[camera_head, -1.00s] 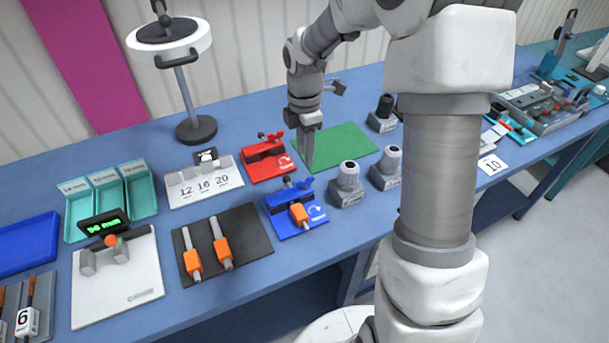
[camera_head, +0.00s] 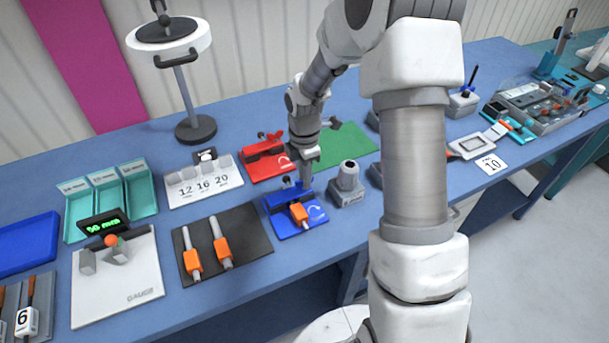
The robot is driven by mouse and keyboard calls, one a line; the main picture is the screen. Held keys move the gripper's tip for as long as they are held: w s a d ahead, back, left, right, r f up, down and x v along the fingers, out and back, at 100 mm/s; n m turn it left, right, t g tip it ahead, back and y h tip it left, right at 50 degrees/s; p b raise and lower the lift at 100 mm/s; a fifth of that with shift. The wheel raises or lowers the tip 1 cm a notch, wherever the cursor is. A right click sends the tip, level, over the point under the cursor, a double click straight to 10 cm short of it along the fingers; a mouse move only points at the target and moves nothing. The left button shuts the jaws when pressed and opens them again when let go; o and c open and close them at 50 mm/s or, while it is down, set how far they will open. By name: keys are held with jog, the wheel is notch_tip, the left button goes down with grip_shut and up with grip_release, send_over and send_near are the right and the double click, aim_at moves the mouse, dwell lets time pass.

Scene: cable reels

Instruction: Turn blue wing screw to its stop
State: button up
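The blue clamp fixture (camera_head: 283,201) stands on its blue base plate (camera_head: 314,217) at the front of the blue table. An orange-collared pin (camera_head: 299,215) sits at the front of the fixture. My gripper (camera_head: 305,184) points down right at the fixture's right end, where the blue wing screw is. The fingers cover the wing screw, and contact cannot be made out. The fingers are too small to tell whether they are open or shut. A white curved arrow (camera_head: 316,211) is printed on the base plate.
The red clamp fixture (camera_head: 265,157) stands just behind the blue one. A dark mat (camera_head: 246,243) with two orange-handled tools lies at left.

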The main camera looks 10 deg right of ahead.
grip_shut()
